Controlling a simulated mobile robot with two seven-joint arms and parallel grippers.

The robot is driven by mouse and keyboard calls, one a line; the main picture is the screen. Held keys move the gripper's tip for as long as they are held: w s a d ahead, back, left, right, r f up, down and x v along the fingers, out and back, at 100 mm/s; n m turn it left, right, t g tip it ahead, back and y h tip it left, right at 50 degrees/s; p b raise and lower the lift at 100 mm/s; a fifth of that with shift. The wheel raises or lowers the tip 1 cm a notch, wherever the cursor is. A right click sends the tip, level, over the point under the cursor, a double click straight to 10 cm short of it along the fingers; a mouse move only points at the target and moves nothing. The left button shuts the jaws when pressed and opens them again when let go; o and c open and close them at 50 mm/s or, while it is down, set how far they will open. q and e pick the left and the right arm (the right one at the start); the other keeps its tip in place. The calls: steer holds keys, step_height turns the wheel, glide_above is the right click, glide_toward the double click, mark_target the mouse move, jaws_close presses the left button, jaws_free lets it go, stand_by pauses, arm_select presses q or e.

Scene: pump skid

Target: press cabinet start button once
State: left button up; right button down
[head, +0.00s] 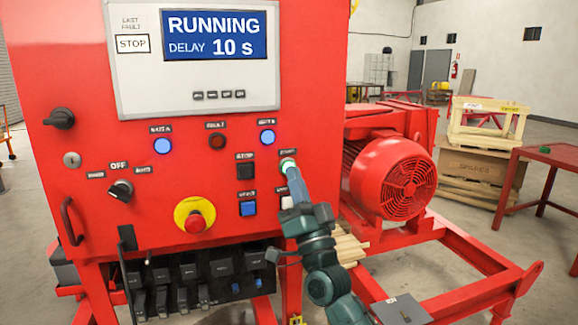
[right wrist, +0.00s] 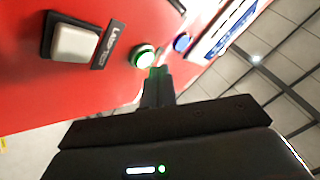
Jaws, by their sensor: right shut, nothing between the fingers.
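The red cabinet (head: 90,95) fills the left and middle of the head view. Its start button (head: 287,162) is round with a pale ring and sits right of the black stop button (head: 246,171). In the right wrist view the start button (right wrist: 143,56) is lit green. My right gripper (head: 291,172) is shut and empty, its fingertips pointing at the start button and partly covering it in the head view. In the right wrist view the fingertips (right wrist: 157,74) are right at the button's lower edge; I cannot tell whether they touch it. My left gripper is not in view.
The display (head: 215,36) reads RUNNING, DELAY 10 s. A white button (right wrist: 76,42) and a blue lamp (right wrist: 183,43) flank the start button. A red emergency stop (head: 195,221) sits lower left. A red motor (head: 395,180) stands right of the cabinet, near my arm.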

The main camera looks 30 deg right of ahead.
steer(key=shift+s, duration=0.1)
arm_select(q)
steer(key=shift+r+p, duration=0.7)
steer(key=shift+p, duration=0.05)
arm_select(e)
steer(key=s, duration=0.2)
steer(key=s+a, duration=0.1)
steer(key=s, duration=0.1)
steer(key=shift+s+a, duration=0.1)
steer(key=shift+s, duration=0.3)
